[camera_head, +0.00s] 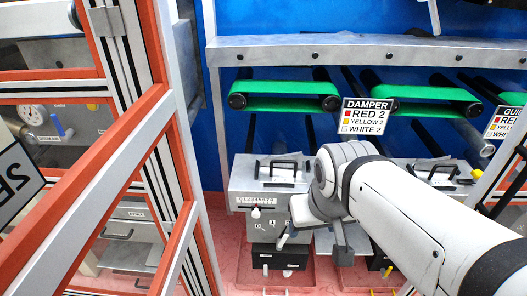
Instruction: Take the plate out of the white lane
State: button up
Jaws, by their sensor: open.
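My gripper (313,243) is open, low in front of the right side of a grey box (245,182) with a dark handle on top. The box front carries a dial and a small white knob. A sign (367,116) reads DAMPER, RED 2, YELLOW 2, WHITE 2. I cannot make out which part is the plate or the white lane. My arm hides much of the area behind it. I see nothing held between the fingers, but the space there is small and partly hidden.
An orange and grey frame (115,135) stands close on the left. Green belts on rollers (284,96) run under a grey beam (370,52) along the blue wall. A second box with a dark handle (436,168) is partly behind my arm. The reddish floor is open below left.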

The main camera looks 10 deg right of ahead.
aim_at(289, 169)
jog(key=u, duration=0.05)
jog(key=k, duration=1.15)
jog(key=z, duration=0.45)
jog(key=i, duration=1.45)
jog(key=u, duration=0.15)
